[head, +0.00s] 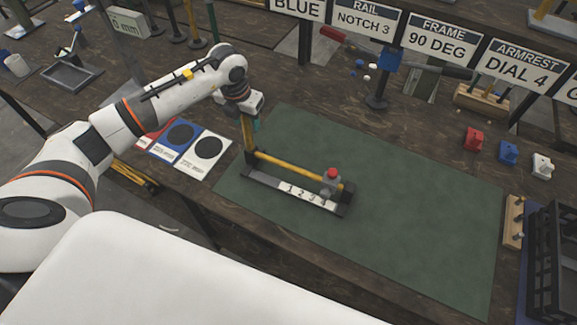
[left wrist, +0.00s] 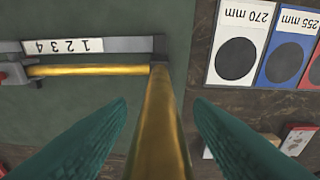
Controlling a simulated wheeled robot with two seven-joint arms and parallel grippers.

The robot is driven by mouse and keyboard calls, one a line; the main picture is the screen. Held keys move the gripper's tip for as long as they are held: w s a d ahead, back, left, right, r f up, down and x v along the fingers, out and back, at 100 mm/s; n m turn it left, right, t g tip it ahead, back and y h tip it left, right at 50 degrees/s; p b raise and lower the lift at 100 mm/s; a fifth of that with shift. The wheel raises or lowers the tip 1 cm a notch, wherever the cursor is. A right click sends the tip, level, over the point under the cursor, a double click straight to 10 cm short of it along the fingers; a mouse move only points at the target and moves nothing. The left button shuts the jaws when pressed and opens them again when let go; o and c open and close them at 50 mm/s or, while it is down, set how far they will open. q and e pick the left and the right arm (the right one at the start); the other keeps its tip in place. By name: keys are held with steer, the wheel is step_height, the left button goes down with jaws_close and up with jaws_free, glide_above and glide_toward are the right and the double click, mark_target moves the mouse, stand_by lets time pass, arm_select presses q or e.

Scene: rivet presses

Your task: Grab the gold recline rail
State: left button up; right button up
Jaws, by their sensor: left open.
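The gold recline rail (head: 295,166) lies low along a dark base with a white strip numbered 1 to 4 on the green mat. It also shows in the left wrist view (left wrist: 85,70). A gold upright post (head: 248,135) rises at its left end; I cannot tell whether they are one piece. My left gripper (head: 256,125) is at the post's upper part, its fingers hidden mostly by the hand. In the left wrist view its teal fingers are open, one on each side of the post (left wrist: 160,130), with gaps showing. My right gripper is out of view.
A red-topped grey knob (head: 332,178) stands at the rail's right end. Cards with black discs (head: 206,150) lie left of the mat (head: 420,215). Signs (head: 367,20) hang along the back. A dark rack (head: 550,260) stands at right. The mat's right part is clear.

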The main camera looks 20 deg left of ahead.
arm_select(q)
steer(key=shift+r, duration=0.1)
jaws_close()
